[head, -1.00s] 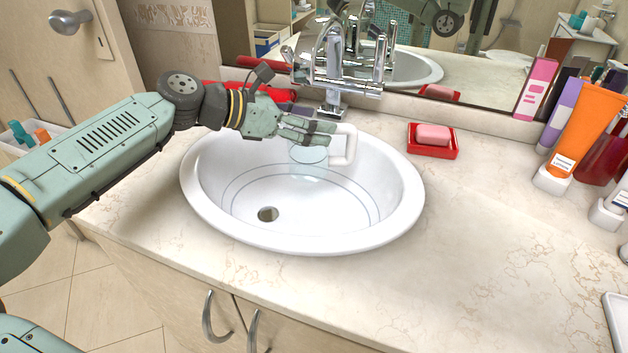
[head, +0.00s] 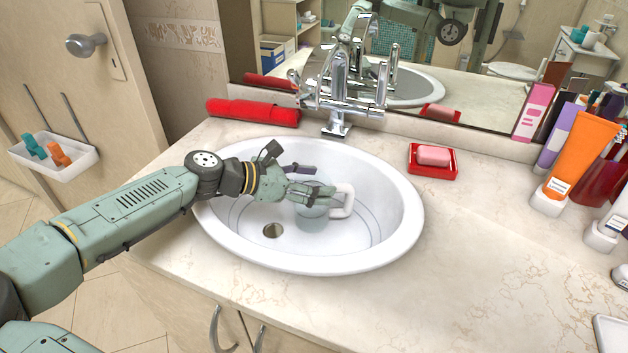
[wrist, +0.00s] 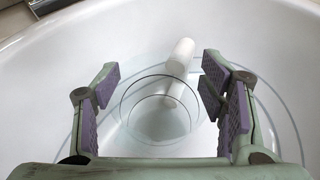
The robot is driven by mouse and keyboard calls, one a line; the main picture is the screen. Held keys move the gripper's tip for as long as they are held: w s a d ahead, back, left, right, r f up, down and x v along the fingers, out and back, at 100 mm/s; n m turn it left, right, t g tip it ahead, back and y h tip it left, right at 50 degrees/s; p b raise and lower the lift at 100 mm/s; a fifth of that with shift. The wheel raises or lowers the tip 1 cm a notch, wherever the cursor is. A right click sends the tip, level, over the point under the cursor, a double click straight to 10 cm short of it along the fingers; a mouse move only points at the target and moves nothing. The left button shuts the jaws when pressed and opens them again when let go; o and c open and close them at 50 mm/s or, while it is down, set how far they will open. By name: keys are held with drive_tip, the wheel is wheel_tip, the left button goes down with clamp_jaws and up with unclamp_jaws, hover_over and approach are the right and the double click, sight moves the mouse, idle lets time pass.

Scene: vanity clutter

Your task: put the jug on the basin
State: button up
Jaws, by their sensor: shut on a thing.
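The jug (head: 312,219) is a clear, bluish glass with a thick white handle on its right side. It is inside the white oval basin (head: 408,225), right of the drain hole, and looks upright. I cannot tell whether its base touches the basin floor. My gripper (head: 312,190) comes in from the left and is shut on the jug near its top. In the wrist view the jug's round rim (wrist: 160,78) lies between the purple finger pads, with the handle (wrist: 180,58) pointing away from my palm.
A chrome faucet (head: 338,95) stands behind the basin. A red rolled towel (head: 252,112) lies at the back left. A red dish (head: 432,172) with pink soap (head: 434,156) is right of the basin. Tubes and bottles, one an orange tube (head: 582,150), crowd the far right.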

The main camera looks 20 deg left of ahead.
drive_tip(key=shift+f, duration=0.2)
drive_tip(key=o, duration=1.6)
drive_tip(key=shift+o, duration=0.2)
drive_tip(key=shift+r, duration=0.15)
drive_tip(key=shift+r, duration=0.2)
drive_tip(key=b+v, duration=0.3)
drive_tip(key=v, duration=0.9)
drive_tip(key=shift+f+b, duration=0.15)
drive_tip(key=shift+b, duration=0.2)
